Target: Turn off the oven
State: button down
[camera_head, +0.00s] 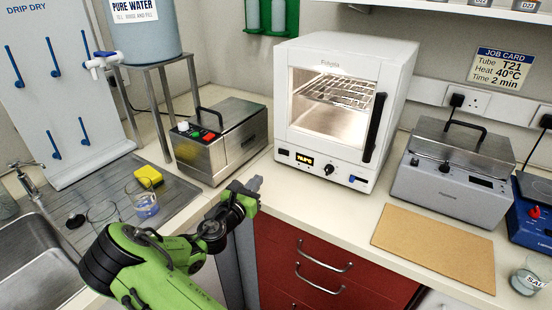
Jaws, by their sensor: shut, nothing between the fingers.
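The oven (342,162) is a white box in the middle of the bench. Its door is closed, with a black vertical handle (375,127) at the right. Behind the glass the inside is lit, with wire racks (335,92). Its lower panel has a dark switch (284,152) at the left, a small display with lit orange figures (304,158), a dark knob (328,169) and a bluish switch (357,180) at the right. My gripper (256,184) is shut and empty, in front of the bench edge, left of and below the oven panel. It appears apart from the oven.
A steel device (219,145) with coloured buttons stands left of the oven. A grey device (452,165) and a brown board (435,245) are at the right. A beaker (528,278) stands at the front right. Glassware and a sponge (149,175) lie near the sink (40,255).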

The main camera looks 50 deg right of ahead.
aim_at(280, 153)
jog(key=b+x, duration=0.2)
jog(key=x, duration=1.1)
jog(key=shift+d, duration=0.4)
jog(key=shift+w+d, duration=0.1)
